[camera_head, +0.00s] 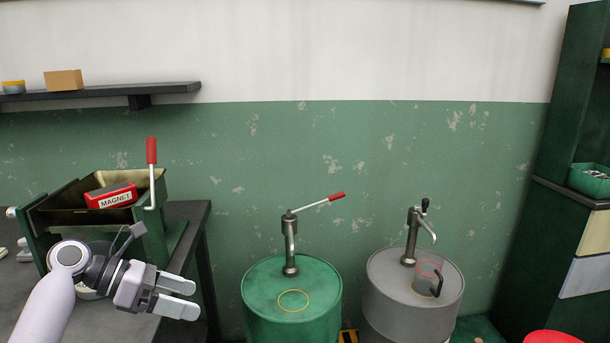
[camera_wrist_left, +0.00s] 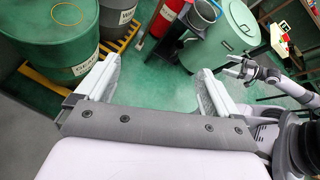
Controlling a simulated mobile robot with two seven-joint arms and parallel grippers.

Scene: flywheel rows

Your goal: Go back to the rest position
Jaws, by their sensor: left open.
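My left gripper (camera_head: 190,298) is at the lower left of the head view, in front of the dark workbench's right end. Its two fingers are apart with nothing between them. In the left wrist view the fingers (camera_wrist_left: 161,68) stand wide apart over green floor. My right gripper (camera_wrist_left: 235,67) shows small at the right of the left wrist view; it is too small there to tell its jaws. It does not show in the head view.
The workbench (camera_head: 196,212) carries a green machine with a red-knobbed lever (camera_head: 151,170) and a red magnet box (camera_head: 111,196). A green drum (camera_head: 270,290) and a grey drum (camera_head: 385,285), each with a pump, stand to the right. A dark green cabinet (camera_head: 560,150) is at far right.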

